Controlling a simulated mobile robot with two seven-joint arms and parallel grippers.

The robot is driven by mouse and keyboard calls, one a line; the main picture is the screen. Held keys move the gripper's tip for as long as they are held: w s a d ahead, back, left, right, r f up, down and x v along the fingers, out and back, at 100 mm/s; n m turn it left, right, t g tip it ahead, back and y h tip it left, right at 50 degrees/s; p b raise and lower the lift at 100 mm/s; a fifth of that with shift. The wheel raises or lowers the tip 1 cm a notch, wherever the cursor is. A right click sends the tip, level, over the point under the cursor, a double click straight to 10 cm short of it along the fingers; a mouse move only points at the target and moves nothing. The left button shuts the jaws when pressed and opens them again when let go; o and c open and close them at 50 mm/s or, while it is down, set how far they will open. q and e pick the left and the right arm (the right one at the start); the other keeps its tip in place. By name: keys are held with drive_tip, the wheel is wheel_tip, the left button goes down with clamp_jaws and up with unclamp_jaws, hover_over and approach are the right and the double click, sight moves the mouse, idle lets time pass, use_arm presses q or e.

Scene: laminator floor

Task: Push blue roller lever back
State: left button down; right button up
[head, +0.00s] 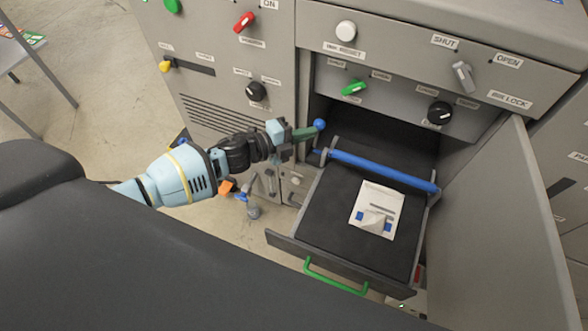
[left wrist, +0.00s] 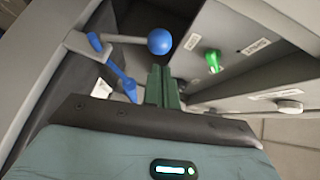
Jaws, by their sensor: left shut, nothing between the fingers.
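The roller lever shows as a blue ball knob (head: 319,124) at the left of the open compartment. In the left wrist view its ball (left wrist: 159,41) sits on a grey rod running left to the blue roller (left wrist: 118,72). The blue roller (head: 380,171) lies across the back of the pulled-out tray in the head view. My left gripper (head: 304,132) is shut and empty, its green fingers close to the ball. In the left wrist view the fingertips (left wrist: 162,76) are just below the ball; I cannot tell whether they touch. My right gripper is not in view.
The tray (head: 325,214) has a green handle (head: 336,276) and carries a white sheet (head: 375,209). An open door (head: 505,220) stands at the right. The panel above has a green switch (head: 354,88) and a black knob (head: 439,112).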

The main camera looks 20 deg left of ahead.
use_arm(q)
drive_tip(key=shift+w+d+r+p, duration=0.1)
drive_tip(key=shift+w+p, duration=0.25)
drive_tip(key=shift+w, duration=0.6)
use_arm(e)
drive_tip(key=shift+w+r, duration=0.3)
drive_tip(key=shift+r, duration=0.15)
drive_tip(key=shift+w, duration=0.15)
use_arm(q)
drive_tip(key=shift+r, duration=0.1)
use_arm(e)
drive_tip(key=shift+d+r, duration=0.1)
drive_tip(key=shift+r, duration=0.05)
